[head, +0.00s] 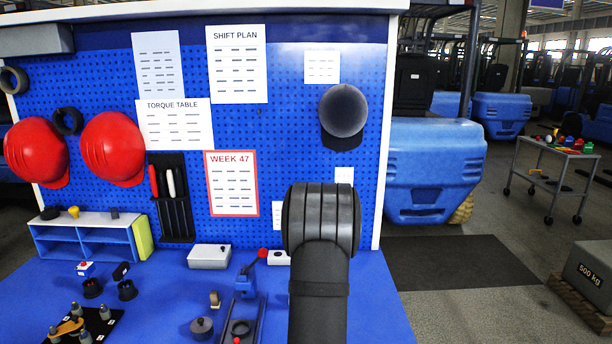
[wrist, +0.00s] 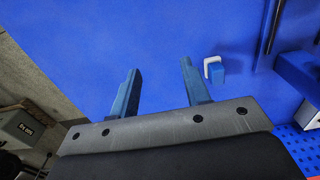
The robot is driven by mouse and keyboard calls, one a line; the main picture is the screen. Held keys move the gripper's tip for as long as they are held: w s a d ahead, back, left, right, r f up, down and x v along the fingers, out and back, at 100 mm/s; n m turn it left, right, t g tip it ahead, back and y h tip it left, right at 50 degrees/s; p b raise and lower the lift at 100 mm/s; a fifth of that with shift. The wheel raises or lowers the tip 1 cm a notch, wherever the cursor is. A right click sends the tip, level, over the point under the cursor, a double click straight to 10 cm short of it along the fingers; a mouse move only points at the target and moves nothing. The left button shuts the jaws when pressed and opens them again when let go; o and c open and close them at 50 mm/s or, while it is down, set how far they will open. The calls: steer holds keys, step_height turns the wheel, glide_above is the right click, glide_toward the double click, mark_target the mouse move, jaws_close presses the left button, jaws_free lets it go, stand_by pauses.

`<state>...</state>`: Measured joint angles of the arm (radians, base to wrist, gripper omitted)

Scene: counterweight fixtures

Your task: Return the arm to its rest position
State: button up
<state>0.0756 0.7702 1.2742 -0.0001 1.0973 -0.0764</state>
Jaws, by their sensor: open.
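In the wrist view my gripper (wrist: 159,66) has its two blue fingers spread apart, with nothing between them. Beyond the fingers is the plain blue bench top (wrist: 90,45). In the head view my dark arm rises in front of the bench at lower centre right and hides part of the pegboard and bench. My gripper's fingers do not show in the head view.
A blue block with a white hook-shaped part (wrist: 216,72) lies right of the fingers. On the bench stand a red-knobbed lever fixture (head: 247,285), a grey box (head: 209,257), a dark knobbed weight (head: 202,328) and a blue shelf (head: 85,238). The pegboard (head: 285,85) stands behind.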

steer(key=s+a+f, duration=0.3)
steer(key=s+a, duration=0.1)
steer(key=shift+s+a+f, duration=0.1)
steer(key=shift+s+f, duration=0.1)
steer(key=shift+f, duration=0.15)
steer(key=a, duration=0.1)
steer(key=s+a, duration=0.1)
steer(key=a, duration=0.1)
steer(key=s+a, duration=0.1)
steer(key=shift+s+a+f, duration=0.15)
steer(key=shift+s+f, duration=0.05)
steer(key=shift+f, duration=0.1)
steer(key=s+a+r, duration=0.3)
steer(key=a, duration=0.5)
steer(key=s+a+r, duration=0.2)
steer(key=s+a, duration=0.2)
steer(key=a, duration=0.5)
steer(key=s+a+r, duration=0.3)
steer(key=s+a, duration=0.1)
steer(key=a, duration=0.5)
steer(key=shift+s+a+r, duration=0.15)
steer(key=shift+a+r, duration=0.1)
steer(key=shift+r, duration=0.1)
